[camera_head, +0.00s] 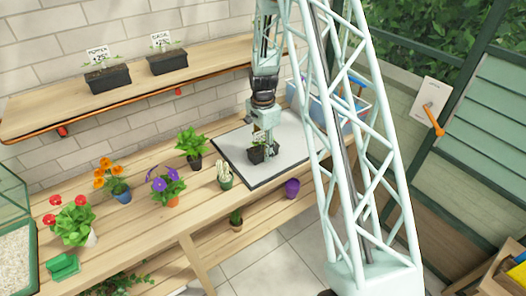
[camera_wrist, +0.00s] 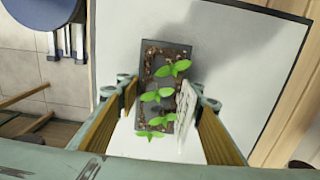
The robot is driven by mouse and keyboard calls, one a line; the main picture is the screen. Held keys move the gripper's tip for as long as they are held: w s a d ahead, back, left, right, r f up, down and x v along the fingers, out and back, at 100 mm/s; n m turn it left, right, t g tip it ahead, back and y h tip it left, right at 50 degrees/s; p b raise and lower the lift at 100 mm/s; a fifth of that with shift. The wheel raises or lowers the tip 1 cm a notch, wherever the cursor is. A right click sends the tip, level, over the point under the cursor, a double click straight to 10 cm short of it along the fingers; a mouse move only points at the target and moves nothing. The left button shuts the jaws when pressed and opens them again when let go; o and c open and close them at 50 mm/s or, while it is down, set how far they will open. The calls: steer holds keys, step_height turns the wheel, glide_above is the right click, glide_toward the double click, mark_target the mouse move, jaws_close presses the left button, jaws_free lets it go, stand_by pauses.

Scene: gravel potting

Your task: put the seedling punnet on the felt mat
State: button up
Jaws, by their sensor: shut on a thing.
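My gripper (camera_head: 263,148) is shut on a dark seedling punnet (camera_head: 256,156), with one finger on each side of it. In the wrist view the punnet (camera_wrist: 153,62) shows dark soil, several green seedlings and a white label (camera_wrist: 184,95) by the right finger. The punnet is over the grey felt mat (camera_head: 296,150), inside its dark border. The mat (camera_wrist: 235,60) fills much of the wrist view behind the punnet. I cannot tell whether the punnet's base touches the mat.
Potted flowers (camera_head: 165,185) and a cactus pot (camera_head: 224,176) stand left of the mat. Two labelled punnets (camera_head: 108,78) (camera_head: 168,62) sit on the wall shelf (camera_head: 60,108). A blue caddy (camera_head: 352,103) stands behind my arm, at the right. The mat around the punnet is clear.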

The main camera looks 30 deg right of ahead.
mark_target(263, 147)
steer(key=o, duration=1)
steer(key=shift+r, duration=0.1)
steer(key=shift+r+p, duration=0.7)
steer(key=shift+r, duration=5.3)
